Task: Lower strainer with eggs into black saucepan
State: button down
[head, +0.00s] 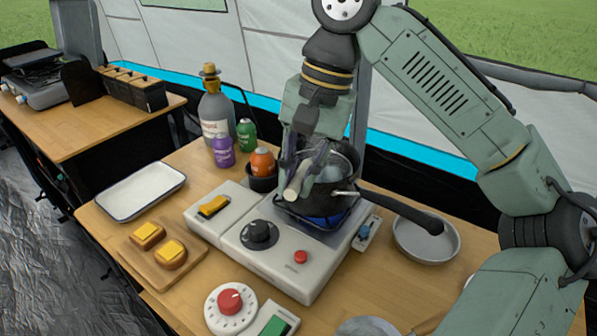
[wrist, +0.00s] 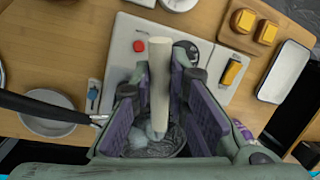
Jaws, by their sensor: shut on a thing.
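My gripper (head: 308,160) points down over the stove and is shut on the cream handle (head: 293,192) of the strainer. In the wrist view, my gripper (wrist: 158,100) has its purple-padded fingers on both sides of the upright strainer handle (wrist: 160,75). Pale, rounded shapes, seemingly the eggs (wrist: 170,139), show at the handle's lower end, partly hidden by the fingers. The black saucepan (head: 340,188) stands on the burner, its long handle (head: 405,209) pointing right. The strainer's basket is at the saucepan's mouth; its depth inside cannot be told.
The stove (head: 290,262) has a black knob (head: 259,235) and red button. A grey pan (head: 427,240) lies right. A white tray (head: 142,190) and toast board (head: 165,260) are left.

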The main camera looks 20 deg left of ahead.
jog(key=shift+f, duration=0.55)
dwell(0.6)
jog(key=c, duration=1.5)
grip_release()
jog(key=v, duration=1.2)
